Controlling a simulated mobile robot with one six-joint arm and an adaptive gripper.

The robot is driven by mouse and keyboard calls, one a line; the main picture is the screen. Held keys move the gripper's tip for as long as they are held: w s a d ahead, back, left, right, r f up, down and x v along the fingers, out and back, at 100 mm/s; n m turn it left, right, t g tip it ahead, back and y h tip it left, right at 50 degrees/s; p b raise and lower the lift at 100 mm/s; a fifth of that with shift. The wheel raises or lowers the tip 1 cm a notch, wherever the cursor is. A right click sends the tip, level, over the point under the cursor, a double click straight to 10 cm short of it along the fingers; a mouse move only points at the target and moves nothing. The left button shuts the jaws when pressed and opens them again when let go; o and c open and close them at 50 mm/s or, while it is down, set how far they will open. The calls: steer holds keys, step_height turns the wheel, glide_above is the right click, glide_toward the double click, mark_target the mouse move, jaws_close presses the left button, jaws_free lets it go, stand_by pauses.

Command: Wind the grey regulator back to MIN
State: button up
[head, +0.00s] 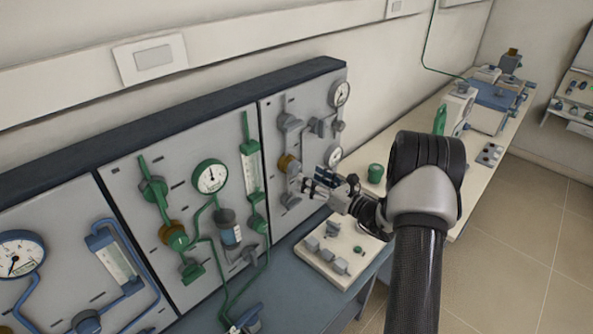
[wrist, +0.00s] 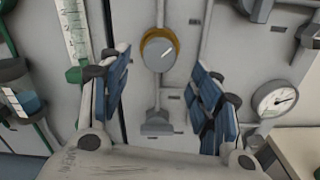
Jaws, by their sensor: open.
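The grey regulator (wrist: 157,54) is a round grey knob with a brass collar on a grey pipe. A pale line on its face slants up to the right; no MIN marking is readable. In the head view the regulator (head: 291,165) is on the right-hand panel, just left of my gripper (head: 312,186). In the wrist view my gripper (wrist: 160,66) is open, with one blue-padded finger either side of the regulator in the picture. The fingers appear apart from it and nothing is between them; the exact distance is hard to judge.
A grey fitting (wrist: 157,124) sits below the regulator on the same pipe. A gauge (wrist: 275,99) is to the right, and a green-framed flow tube (wrist: 75,35) to the left. A pale control box (head: 345,247) and a green knob (head: 375,173) are on the bench near my arm.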

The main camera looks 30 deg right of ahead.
mark_target(298, 169)
steer(key=x, duration=0.7)
steer(key=shift+f, duration=0.1)
steer(key=shift+c, duration=0.5)
steer(key=c, duration=1)
